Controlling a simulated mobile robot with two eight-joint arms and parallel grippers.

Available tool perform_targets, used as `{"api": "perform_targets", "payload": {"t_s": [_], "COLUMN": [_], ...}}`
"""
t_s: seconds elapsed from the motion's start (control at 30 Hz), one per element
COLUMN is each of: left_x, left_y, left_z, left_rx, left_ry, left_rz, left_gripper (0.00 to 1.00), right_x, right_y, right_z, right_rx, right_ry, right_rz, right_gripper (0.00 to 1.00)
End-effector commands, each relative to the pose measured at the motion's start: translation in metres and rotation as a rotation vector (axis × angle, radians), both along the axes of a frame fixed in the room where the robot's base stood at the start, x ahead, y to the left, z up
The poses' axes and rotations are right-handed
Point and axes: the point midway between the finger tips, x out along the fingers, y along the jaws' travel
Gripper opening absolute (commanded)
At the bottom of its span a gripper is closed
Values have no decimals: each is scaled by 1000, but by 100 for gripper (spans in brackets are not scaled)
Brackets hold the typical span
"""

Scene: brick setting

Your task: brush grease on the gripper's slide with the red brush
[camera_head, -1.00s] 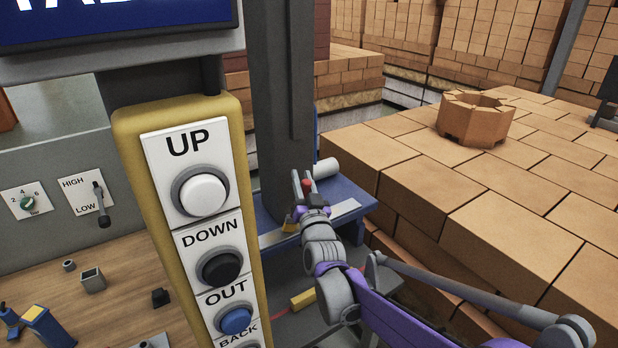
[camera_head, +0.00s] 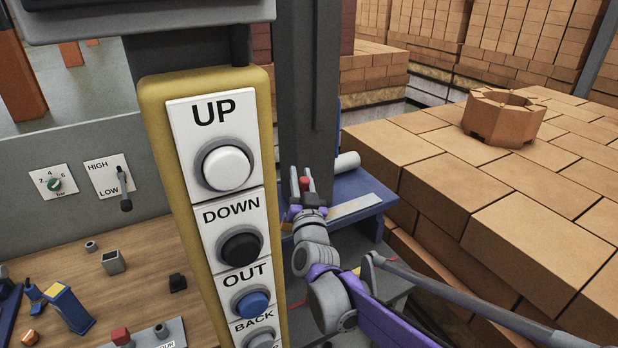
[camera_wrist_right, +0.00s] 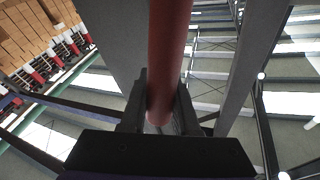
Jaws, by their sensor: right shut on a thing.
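My right gripper (camera_head: 302,188) is beside the blue carriage, in front of the dark grey column. It is shut on the red brush, whose red end (camera_head: 305,181) shows between the fingers. In the right wrist view the brush's red handle (camera_wrist_right: 170,50) runs up from between the jaws (camera_wrist_right: 160,115). The bristles are hidden in both views. A pale metal strip (camera_head: 357,207) lies on the blue carriage (camera_head: 372,187) to the right of the gripper; it may be the slide. I cannot tell whether the brush touches it. My left gripper is not in view.
A yellow button panel (camera_head: 155,130) with UP, DOWN, OUT and BACK stands close on the left. A brick stack (camera_head: 480,190) with an octagonal brick ring (camera_head: 502,118) fills the right. A wooden bench (camera_head: 130,285) with small parts is at lower left.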

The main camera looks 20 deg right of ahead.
Motion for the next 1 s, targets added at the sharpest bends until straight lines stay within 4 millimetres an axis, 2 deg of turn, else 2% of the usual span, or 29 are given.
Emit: {"api": "perform_targets", "payload": {"t_s": [0.2,0.57,1.0], "left_x": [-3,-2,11], "left_y": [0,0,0], "left_z": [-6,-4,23], "left_rx": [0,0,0], "left_ry": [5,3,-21], "left_rz": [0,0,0], "left_gripper": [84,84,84], "right_x": [-3,-2,-2], "right_y": [12,12,12], "right_z": [0,3,46], "right_rx": [-1,-1,-1], "right_ry": [0,-1,-3], "right_rz": [0,0,0], "right_gripper": [0,0,0]}}
